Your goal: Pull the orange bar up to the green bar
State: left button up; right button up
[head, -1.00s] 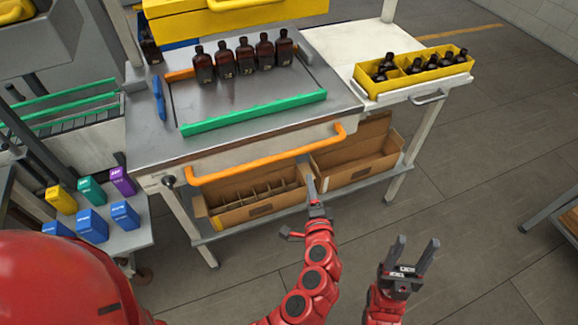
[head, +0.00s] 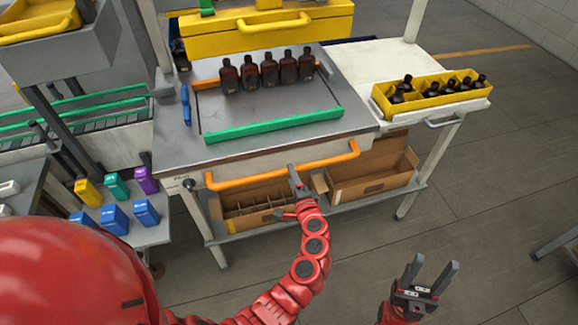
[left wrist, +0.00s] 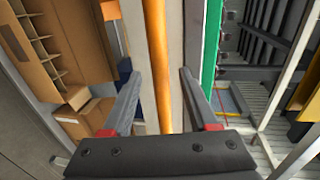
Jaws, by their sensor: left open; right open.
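An orange bar handle (head: 240,183) runs along the table's front side, below the tabletop edge. Another orange bar (head: 207,84) lies on the tabletop behind several amber bottles (head: 269,71), which hide most of it. The green bar (head: 275,125) lies along the front of the tabletop plate, with bare plate between it and the bottles. My left gripper (head: 293,172) is open at the right half of the handle. In the left wrist view, the handle (left wrist: 155,45) passes between the open fingers (left wrist: 160,85). My right gripper (head: 432,272) is open and empty above the floor.
Cardboard boxes (head: 372,180) stand on the shelf below the handle. A yellow tray (head: 432,98) of bottles is at the right, a yellow case (head: 262,32) at the back. Small coloured boxes (head: 115,217) stand at the left.

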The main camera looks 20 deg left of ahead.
pick_arm(q)
jog(key=shift+p+x, duration=0.3)
jog(key=shift+x, duration=1.65)
jog(key=shift+c, duration=0.2)
grip_shut()
jog(key=shift+s, duration=0.1)
